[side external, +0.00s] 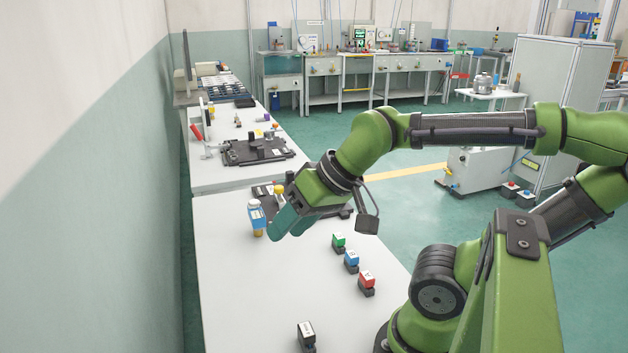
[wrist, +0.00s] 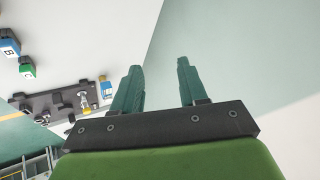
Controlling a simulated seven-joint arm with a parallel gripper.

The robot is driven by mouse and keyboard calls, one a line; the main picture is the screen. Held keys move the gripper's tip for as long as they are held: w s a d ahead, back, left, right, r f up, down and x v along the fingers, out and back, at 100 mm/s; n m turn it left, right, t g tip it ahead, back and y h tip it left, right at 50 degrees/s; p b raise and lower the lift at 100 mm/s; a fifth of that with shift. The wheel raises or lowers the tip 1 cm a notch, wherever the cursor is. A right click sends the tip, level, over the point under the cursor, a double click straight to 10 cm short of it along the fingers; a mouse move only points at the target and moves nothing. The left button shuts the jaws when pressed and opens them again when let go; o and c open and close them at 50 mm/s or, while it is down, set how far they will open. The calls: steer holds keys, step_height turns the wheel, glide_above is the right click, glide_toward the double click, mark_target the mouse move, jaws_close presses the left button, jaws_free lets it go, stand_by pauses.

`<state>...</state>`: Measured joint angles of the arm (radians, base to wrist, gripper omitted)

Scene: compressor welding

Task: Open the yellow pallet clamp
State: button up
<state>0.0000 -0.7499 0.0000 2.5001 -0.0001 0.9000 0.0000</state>
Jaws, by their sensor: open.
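My gripper (side external: 287,222) is above the near white table, with its two teal fingers apart and nothing between them. In the wrist view, the open fingers (wrist: 158,88) point toward the bare table edge and wall. A dark pallet (side external: 345,212) lies on the table behind my gripper, partly hidden by it. A small yellow-topped part (side external: 279,189) stands at the pallet; I cannot tell whether it is the yellow clamp. In the wrist view, the pallet (wrist: 42,103) is left of the fingers, with a pale upright clamp-like part (wrist: 84,98) on it. My gripper is apart from it.
A blue-labelled bottle-like part (side external: 257,216) stands left of my gripper. Green (side external: 338,241), blue (side external: 351,260) and red (side external: 367,281) labelled blocks stand right of it. A black block (side external: 306,335) is at the front. A second pallet (side external: 240,152) lies farther back. The table's left front is clear.

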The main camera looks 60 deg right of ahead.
mark_target(279, 187)
steer(key=shift+o, duration=1.5)
steer(key=shift+d+f, duration=0.15)
steer(key=shift+d, duration=0.15)
steer(key=w+d+n+g, duration=0.15)
steer(key=w+d, duration=0.45)
steer(key=d, duration=0.7)
steer(key=w+d+n+h, duration=0.1)
steer(key=w+d+n, duration=0.1)
steer(key=w+d, duration=0.8)
steer(key=w+d+n+g, duration=0.1)
steer(key=w+d+n, duration=0.15)
steer(key=d, duration=1.45)
steer(key=x, duration=1.7)
steer(key=shift+a+f, duration=0.35)
